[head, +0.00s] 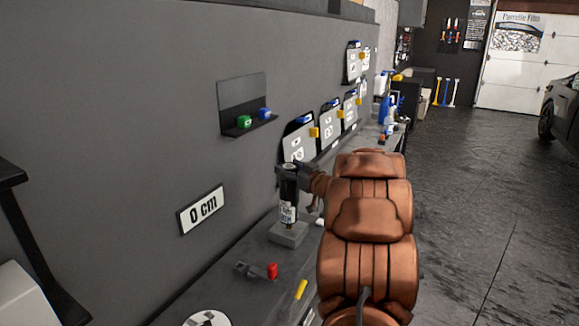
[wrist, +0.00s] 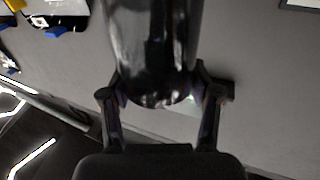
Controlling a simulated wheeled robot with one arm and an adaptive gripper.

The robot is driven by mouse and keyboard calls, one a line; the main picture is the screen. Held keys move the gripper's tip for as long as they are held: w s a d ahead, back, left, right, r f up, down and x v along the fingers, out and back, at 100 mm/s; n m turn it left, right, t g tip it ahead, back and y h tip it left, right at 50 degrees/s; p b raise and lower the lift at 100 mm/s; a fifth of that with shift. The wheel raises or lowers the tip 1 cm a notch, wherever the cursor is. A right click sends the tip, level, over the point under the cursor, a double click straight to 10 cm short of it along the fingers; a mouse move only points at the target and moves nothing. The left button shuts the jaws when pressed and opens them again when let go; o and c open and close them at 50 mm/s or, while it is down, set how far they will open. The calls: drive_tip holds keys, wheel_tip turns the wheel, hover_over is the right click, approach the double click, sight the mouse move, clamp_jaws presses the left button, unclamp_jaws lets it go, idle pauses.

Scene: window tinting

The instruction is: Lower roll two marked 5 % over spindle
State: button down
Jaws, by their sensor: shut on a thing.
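A dark roll (head: 288,194) with a white label near its lower end stands upright on or just above a grey block (head: 288,235) on the bench. The label's marking is too small to read. My gripper (head: 291,174) is shut on the roll's upper part. In the wrist view, the glossy black roll (wrist: 150,45) sits between the two fingers of my gripper (wrist: 160,95). The spindle is not visible; I cannot tell whether the roll is around it.
A "0 cm" sign (head: 202,210) and a small shelf (head: 248,127) with green and blue items are on the wall. A red-ended tool (head: 270,271) and a yellow piece (head: 301,289) lie on the bench in front. Several cards lean along the wall behind.

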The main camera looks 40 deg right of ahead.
drive_tip(key=shift+f+b, duration=0.5)
drive_tip(key=shift+f, duration=0.95)
idle(0.5)
drive_tip(key=shift+c, duration=0.9)
unclamp_jaws()
drive_tip(key=shift+s, duration=0.1)
drive_tip(key=s+a, duration=0.1)
drive_tip(key=s, duration=1)
drive_tip(key=shift+s, duration=0.4)
drive_tip(key=shift+a, duration=0.1)
